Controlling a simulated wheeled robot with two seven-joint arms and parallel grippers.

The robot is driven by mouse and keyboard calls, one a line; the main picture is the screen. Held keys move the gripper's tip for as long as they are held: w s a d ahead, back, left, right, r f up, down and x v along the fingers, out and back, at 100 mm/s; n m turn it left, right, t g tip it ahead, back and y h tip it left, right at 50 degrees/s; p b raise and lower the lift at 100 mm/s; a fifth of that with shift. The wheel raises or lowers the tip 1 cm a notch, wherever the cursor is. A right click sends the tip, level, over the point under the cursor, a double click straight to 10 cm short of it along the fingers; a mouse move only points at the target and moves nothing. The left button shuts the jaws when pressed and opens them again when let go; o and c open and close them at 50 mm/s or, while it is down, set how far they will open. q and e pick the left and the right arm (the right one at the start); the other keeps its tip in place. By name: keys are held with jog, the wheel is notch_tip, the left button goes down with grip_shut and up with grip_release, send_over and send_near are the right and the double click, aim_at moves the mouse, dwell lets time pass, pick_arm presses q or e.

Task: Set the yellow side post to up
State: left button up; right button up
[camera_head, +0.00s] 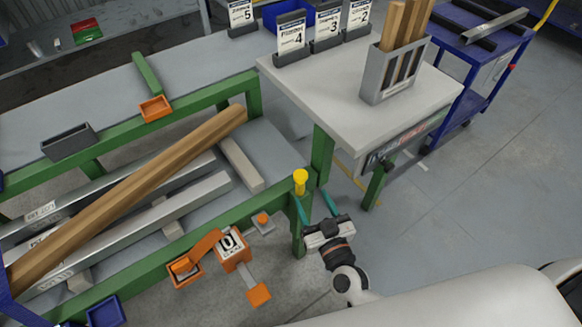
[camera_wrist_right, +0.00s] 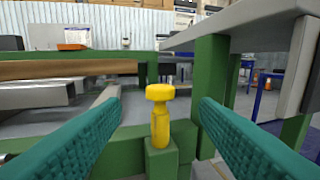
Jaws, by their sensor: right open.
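The yellow side post (camera_head: 300,182) has a round cap on a short stem and stands upright on top of a green leg at the table's right corner. In the right wrist view the yellow side post (camera_wrist_right: 160,120) is centred between the two teal fingers, with a gap on each side. My right gripper (camera_head: 317,203) is open and empty, just below and right of the post in the head view, its fingers pointing toward it. My left gripper is not in view.
A wooden beam (camera_head: 130,190) and grey metal bars lie across the green-framed table. A light-topped table (camera_head: 350,95) with a grey holder (camera_head: 390,75) of wood pieces stands behind. Orange fixtures (camera_head: 232,250) sit along the front rail.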

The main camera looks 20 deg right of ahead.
aim_at(298, 170)
jog(key=w, duration=0.9)
jog(key=shift+w+a, duration=0.15)
jog(key=shift+a, duration=0.2)
jog(key=shift+w+a, duration=0.1)
jog(key=shift+w, duration=0.65)
jog(key=shift+c, duration=0.3)
